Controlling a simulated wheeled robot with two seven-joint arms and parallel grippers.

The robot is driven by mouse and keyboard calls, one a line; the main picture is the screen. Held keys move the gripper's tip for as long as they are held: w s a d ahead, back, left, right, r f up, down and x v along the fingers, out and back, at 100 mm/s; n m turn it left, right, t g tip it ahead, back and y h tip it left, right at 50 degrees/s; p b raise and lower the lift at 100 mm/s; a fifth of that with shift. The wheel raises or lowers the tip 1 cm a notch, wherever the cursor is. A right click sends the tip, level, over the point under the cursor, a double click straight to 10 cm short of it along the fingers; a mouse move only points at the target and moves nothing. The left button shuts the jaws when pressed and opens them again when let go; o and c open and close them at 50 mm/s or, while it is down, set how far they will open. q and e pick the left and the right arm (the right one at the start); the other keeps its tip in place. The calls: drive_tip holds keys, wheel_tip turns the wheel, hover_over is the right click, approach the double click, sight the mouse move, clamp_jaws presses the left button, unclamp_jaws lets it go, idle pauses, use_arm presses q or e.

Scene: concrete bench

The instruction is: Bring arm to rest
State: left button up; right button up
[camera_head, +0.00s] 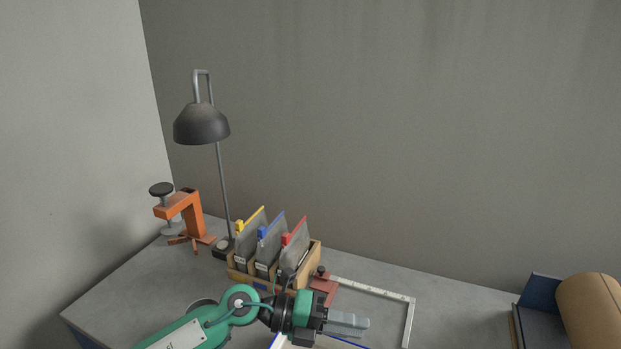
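My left gripper (348,324) comes in from the lower left on its green arm and points right, low over the bench (122,291). Its grey fingers appear side by side, and the angle does not show clearly whether there is a gap between them. No held object can be made out. My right gripper is out of view.
Behind my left gripper stands a wooden rack (316,258) with yellow, blue and red-tabbed folders. A dark lamp (202,126) and an orange clamp (193,214) stand at the back left. A pale metal square (378,288) lies to the right. A brown roll (592,310) sits far right.

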use_arm(q)
wheel_tip(320, 180, up, 5)
drive_tip(key=n+t+h, duration=0.4)
drive_tip(key=n, duration=0.1)
drive_tip(key=w+a+r+n+t+y, duration=0.1)
drive_tip(key=w+a+n+t+y, duration=0.3)
drive_tip(key=n+t, duration=0.45)
drive_tip(key=w+a+n+t+y, duration=0.1)
drive_tip(key=a+n+t+y, duration=0.2)
drive_tip(key=a+n+t, duration=0.5)
drive_tip(key=s+a+f+n+g+y, duration=0.2)
drive_tip(key=a+f+n+y, duration=0.4)
drive_tip(key=f+n, duration=0.15)
drive_tip(key=s+a+f+n+g+y, duration=0.3)
drive_tip(key=a+f+n+y, duration=0.3)
drive_tip(key=f+y, duration=0.15)
drive_tip(key=s+a+f+n+g, duration=0.1)
drive_tip(key=s+a+f+g, duration=0.2)
drive_tip(key=s+f+g, duration=0.55)
drive_tip(key=s+a+f+n+g, duration=0.1)
drive_tip(key=s+a+f+g, duration=0.3)
drive_tip(key=s, duration=0.9)
wheel_tip(320, 180, down, 32)
drive_tip(key=d+r, duration=0.1)
drive_tip(key=s+a+f, duration=0.3)
drive_tip(key=s+f, duration=1.5)
drive_tip(key=f, duration=0.1)
drive_tip(key=shift+s+f, duration=0.35)
